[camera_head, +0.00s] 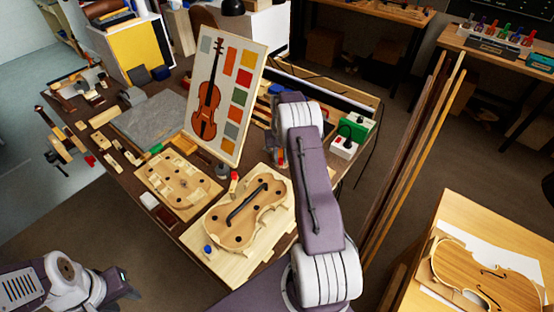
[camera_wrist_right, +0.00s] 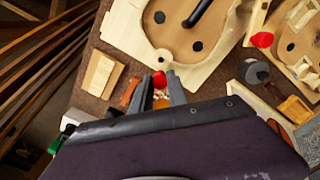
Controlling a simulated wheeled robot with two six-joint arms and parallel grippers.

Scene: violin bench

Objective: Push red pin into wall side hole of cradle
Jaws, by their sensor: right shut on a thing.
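The wooden cradle (camera_head: 222,264) holds a violin body (camera_head: 250,212) with a dark bar lying across it. The right gripper's fingers are closed on a red pin (camera_wrist_right: 159,78), whose red top shows between the tips. The pin's lower end and the hole under it are hidden. In the head view my right arm covers this gripper. My left gripper (camera_head: 122,287) is at the bottom left, away from the cradle; its jaw opening is unclear.
A second red piece (camera_head: 234,176) stands near the cradle's far left corner. A blue pin (camera_head: 208,249) is at the near left. A second wooden form (camera_head: 178,182) lies left of the cradle. A violin colour panel (camera_head: 228,85) stands behind. A green-and-white box (camera_head: 350,138) stands at right.

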